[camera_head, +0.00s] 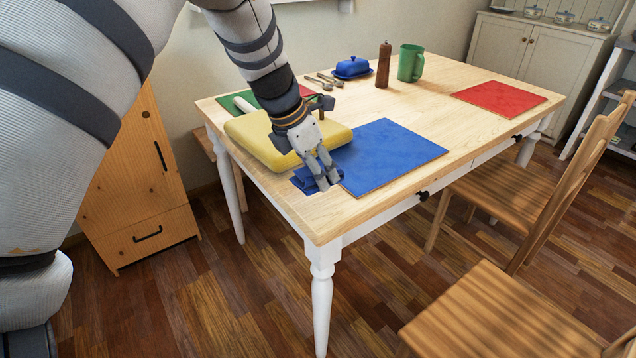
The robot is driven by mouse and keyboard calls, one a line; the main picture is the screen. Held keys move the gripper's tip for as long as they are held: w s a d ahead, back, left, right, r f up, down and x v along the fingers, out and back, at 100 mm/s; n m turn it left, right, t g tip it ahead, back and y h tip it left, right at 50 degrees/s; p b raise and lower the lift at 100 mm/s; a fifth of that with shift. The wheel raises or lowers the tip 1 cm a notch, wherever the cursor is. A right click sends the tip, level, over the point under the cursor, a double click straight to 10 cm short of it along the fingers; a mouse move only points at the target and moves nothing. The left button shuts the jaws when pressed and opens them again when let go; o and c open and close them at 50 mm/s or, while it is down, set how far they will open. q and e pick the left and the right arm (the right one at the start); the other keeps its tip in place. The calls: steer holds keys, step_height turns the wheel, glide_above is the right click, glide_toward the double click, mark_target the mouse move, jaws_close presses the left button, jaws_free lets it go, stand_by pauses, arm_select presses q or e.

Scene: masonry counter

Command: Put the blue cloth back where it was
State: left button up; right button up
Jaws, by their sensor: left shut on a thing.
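My left gripper (329,184) points down at the near left part of the table, with its fingers shut on the blue cloth (303,182). The cloth looks small and folded and shows mostly to the left of the fingers. It lies at or just above the table top, beside the near left corner of a blue placemat (395,155). The fingers hide part of the cloth, and I cannot tell whether it touches the placemat. My right gripper is not in view.
A yellow block-like object (258,140) lies behind my left gripper. A blue butter dish (352,68), brown mill (383,65), green mug (410,63) and red placemat (499,97) stand or lie farther back. Wooden chairs (560,190) stand at the right. The wooden table's (440,105) middle is clear.

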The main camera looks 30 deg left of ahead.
mark_target(317, 196)
arm_select(q)
steer(key=shift+w+a+f, duration=0.2)
steer(key=shift+w+f, duration=0.1)
steer(key=shift+f, duration=0.15)
steer(key=shift+w+a+f, duration=0.2)
steer(key=shift+w+f, duration=0.1)
steer(key=shift+f, duration=0.15)
step_height(317, 196, down, 3)
steer(key=shift+w+a+r, duration=0.1)
steer(key=shift+w+r, duration=0.05)
steer(key=shift+f, duration=0.25)
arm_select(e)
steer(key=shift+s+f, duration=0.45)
arm_select(q)
steer(key=shift+f, duration=0.25)
steer(key=o, duration=1.2)
steer(key=shift+r, duration=0.2)
